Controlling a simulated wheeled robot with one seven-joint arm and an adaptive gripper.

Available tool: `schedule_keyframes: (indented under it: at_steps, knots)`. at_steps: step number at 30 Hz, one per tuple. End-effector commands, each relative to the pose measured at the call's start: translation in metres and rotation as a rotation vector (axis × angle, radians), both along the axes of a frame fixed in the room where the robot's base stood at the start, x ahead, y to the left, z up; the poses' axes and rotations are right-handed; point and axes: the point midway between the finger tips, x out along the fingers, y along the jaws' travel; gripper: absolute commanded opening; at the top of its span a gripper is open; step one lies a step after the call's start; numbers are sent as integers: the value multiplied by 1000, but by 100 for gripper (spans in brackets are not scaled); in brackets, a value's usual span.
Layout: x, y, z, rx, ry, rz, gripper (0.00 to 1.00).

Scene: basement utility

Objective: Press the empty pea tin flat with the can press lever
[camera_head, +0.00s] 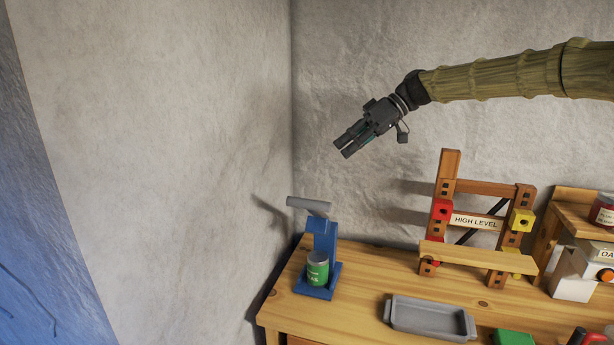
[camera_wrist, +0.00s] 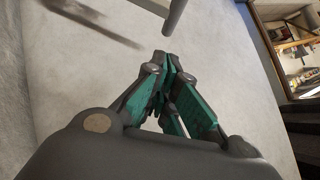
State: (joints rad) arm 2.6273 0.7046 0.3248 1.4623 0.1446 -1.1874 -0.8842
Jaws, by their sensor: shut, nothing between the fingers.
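The pea tin (camera_head: 317,268) is a small green tin standing upright on the base of the blue can press (camera_head: 325,240), at the left end of the workbench. The press lever (camera_head: 309,204) has a grey handle that sticks out to the left at the top of the press. My gripper (camera_head: 343,148) is above the press and slightly to its right, apart from the lever, pointing down and left. In the wrist view, my gripper's fingers (camera_wrist: 172,88) are closed together with nothing between them. A grey bar shows beyond the fingertips at the top of the wrist view.
The wooden workbench (camera_head: 350,322) holds a grey tray (camera_head: 430,318) and a wooden rack marked HIGH LEVEL (camera_head: 475,222) to the right of the press. A green block (camera_head: 513,338) lies at the front. A wooden shelf (camera_head: 573,215) stands at far right. Walls close in left and behind.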

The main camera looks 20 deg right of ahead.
Motion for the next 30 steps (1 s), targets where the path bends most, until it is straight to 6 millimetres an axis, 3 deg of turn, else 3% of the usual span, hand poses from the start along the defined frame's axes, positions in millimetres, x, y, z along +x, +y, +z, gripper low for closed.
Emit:
schedule_keyframes:
  at_steps: [14,20,30]
  knots:
    - [0,-2,-1,0,1,-3,0]
    - [2,15,-12,0,2,-2,0]
    - [8,61,-47,0,3,2,0]
